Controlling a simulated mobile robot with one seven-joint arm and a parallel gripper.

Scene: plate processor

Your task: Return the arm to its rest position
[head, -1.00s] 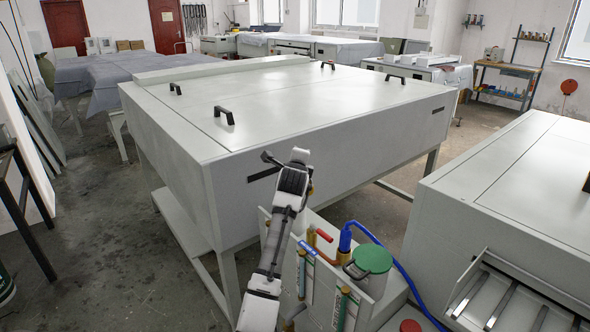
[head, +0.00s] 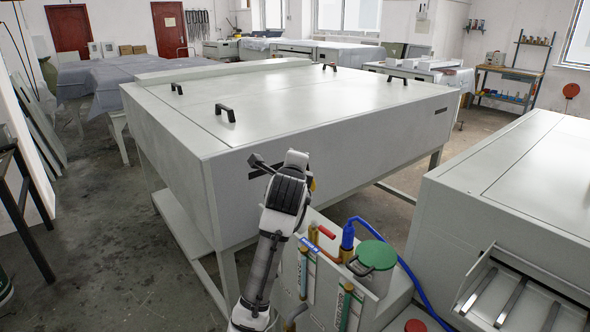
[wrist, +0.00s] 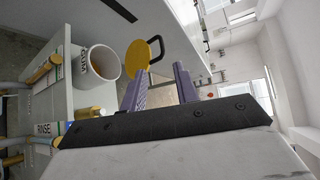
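My arm (head: 262,258) reaches up from the bottom of the head view, in front of the large grey machine (head: 330,140). Its upper end is bent, and my gripper's fingers cannot be made out clearly there. In the wrist view the two purple fingers of my gripper (wrist: 160,69) stand apart with nothing between them. A yellow round lid (wrist: 139,55) with a dark handle shows just beyond the left finger, apart from it as far as I can tell. A white pot (wrist: 82,66) with yellow-orange inside stands to its left.
A rack with bottles and tubes (head: 318,240) stands close right of my arm, with a green-lidded container (head: 377,255) and a blue hose (head: 412,283). Another grey machine (head: 520,185) is at the right. Open floor (head: 110,250) lies at the left.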

